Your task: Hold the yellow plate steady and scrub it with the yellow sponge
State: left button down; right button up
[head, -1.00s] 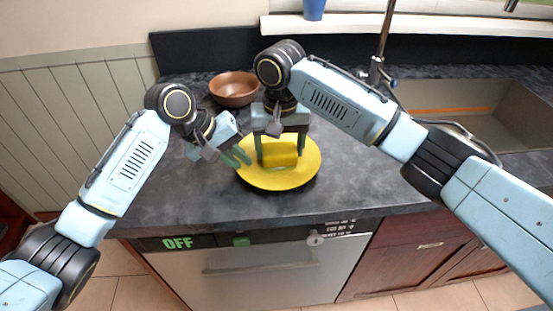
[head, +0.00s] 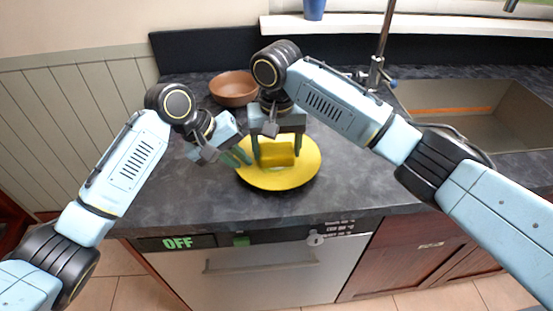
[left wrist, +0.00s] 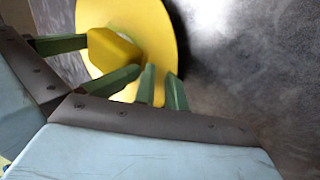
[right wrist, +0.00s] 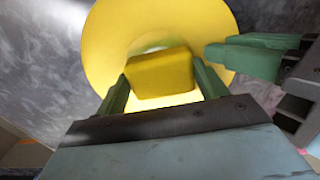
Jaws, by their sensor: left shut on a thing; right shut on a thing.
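The yellow plate (head: 290,180) lies on the dark countertop above the dishwasher front. My left gripper (head: 242,157) is shut on the plate's left rim; its fingers show at the rim in the left wrist view (left wrist: 160,88). My right gripper (head: 277,156) points down over the plate and is shut on the yellow sponge (head: 277,154). The sponge sits between its fingers over the plate's middle, as the right wrist view also shows (right wrist: 160,73). Whether the sponge's underside touches the plate is hidden.
A brown bowl (head: 234,88) stands behind the plate. The sink (head: 470,110) and its faucet (head: 377,60) are at the right. A blue cup (head: 314,9) stands on the windowsill. The counter (head: 350,190) right of the plate is clear.

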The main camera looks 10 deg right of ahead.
pick_arm(q)
jog(key=shift+f, duration=0.15)
pick_arm(e)
jog(key=shift+a, duration=0.45)
jog(key=shift+d, duration=0.9)
jog(key=shift+a, duration=0.9)
jog(key=shift+d, duration=0.9)
jog(key=shift+r, duration=3)
jog(key=d, duration=0.9)
